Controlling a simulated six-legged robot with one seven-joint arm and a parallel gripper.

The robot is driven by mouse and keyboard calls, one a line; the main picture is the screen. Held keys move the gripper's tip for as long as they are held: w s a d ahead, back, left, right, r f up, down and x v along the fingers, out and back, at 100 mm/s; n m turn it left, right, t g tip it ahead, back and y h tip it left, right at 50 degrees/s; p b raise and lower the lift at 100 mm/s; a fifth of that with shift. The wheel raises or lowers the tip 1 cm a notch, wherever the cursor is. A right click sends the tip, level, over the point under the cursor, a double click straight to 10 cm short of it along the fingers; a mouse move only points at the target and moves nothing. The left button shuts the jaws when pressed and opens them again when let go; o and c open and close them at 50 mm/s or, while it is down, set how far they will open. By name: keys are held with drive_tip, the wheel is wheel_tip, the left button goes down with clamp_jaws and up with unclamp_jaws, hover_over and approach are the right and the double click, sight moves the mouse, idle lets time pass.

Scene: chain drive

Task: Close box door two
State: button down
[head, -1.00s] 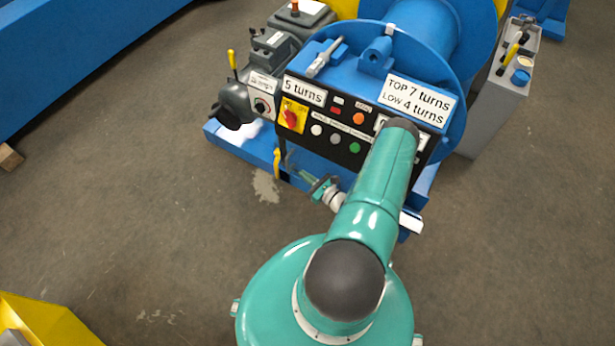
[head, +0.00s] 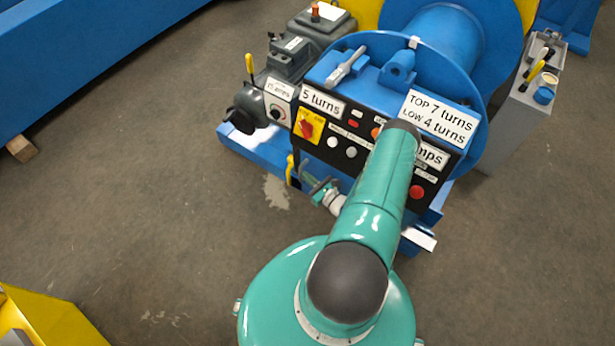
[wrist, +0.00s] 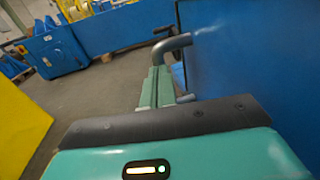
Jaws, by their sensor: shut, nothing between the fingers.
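A flat blue panel (wrist: 255,75) fills the right side of the wrist view, with a bent grey handle (wrist: 176,43) on it. I cannot tell whether this panel is box door two, or how far any door stands open. My gripper (wrist: 155,85) is shut and empty, with its green fingers just left of the panel and close to the handle; whether they touch is unclear. In the head view my gripper (head: 312,180) is low at the front of the blue machine (head: 436,42), below its black control panel (head: 338,150). My arm hides part of that panel.
A grey motor unit (head: 262,103) with a yellow lever stands left of the control panel. A grey pedestal (head: 515,115) stands right of the drum. A long blue beam (head: 80,55) lies upper left and a yellow object (head: 40,325) lower left. The floor between is clear.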

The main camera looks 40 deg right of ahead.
drive_tip(key=shift+s, duration=0.1)
drive_tip(key=shift+w+a, duration=0.2)
drive_tip(key=shift+w, duration=0.65)
drive_tip(key=shift+w+a, duration=0.2)
drive_tip(key=shift+w, duration=0.6)
drive_tip(key=shift+w+a, duration=0.2)
drive_tip(key=shift+w, duration=0.65)
